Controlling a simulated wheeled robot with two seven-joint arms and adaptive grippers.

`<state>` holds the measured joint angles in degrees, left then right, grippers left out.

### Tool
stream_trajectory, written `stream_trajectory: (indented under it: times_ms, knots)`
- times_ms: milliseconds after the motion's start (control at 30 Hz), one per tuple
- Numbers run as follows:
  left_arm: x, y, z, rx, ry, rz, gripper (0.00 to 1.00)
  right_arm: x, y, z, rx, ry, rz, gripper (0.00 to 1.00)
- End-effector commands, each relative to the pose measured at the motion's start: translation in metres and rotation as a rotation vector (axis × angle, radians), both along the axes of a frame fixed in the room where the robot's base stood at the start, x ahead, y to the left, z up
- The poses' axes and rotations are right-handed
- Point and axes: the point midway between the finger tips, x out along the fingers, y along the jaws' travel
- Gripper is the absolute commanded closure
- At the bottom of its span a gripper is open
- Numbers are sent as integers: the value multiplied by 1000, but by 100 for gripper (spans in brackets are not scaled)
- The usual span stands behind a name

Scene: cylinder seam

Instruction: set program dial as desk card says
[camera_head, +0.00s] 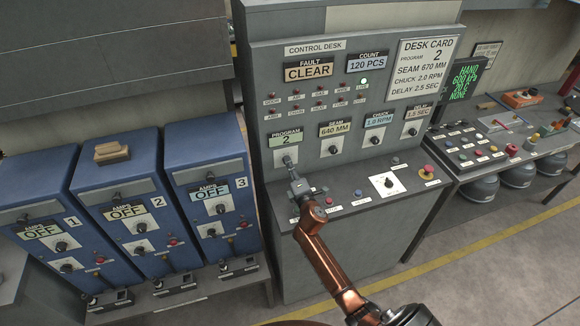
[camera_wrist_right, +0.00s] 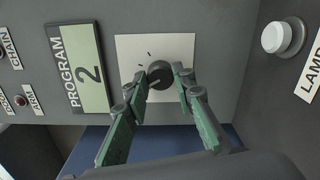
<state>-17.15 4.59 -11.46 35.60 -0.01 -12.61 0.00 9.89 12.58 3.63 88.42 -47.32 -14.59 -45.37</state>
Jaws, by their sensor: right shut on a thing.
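The program dial is a dark round knob on a white plate, seen between my fingertips in the right wrist view (camera_wrist_right: 159,74). My right gripper (camera_wrist_right: 160,80) is shut on the program dial; in the head view the gripper (camera_head: 291,170) reaches the panel under the program display and hides most of the dial. The program display (camera_head: 286,139) reads 2; it also shows in the wrist view (camera_wrist_right: 80,72). The desk card (camera_head: 423,70) reads program 2, seam 670 mm, chuck 2.0 rpm, delay 2.5 sec. My left gripper is not in view.
Right of the program dial are the seam (camera_head: 333,150), chuck and delay knobs; their displays read 640 mm, 1.0 rpm and apparently 1.5 sec. A red button (camera_head: 428,169) stands on the desk ledge. Blue power units (camera_head: 209,160) reading OFF stand at left.

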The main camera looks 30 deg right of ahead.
Motion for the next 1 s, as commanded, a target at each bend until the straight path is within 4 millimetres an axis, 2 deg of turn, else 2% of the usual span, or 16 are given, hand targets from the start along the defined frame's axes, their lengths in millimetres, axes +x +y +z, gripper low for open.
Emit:
stream_trajectory:
  times_ms: [333,833,867,1000]
  knots:
    - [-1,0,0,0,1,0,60,0,0,-1,135,-30,0,100]
    - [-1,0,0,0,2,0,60,0,0,-2,155,-35,0,100]
    - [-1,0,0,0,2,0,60,0,0,-2,155,-35,0,76]
    - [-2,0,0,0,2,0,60,0,0,-1,154,-35,0,66]
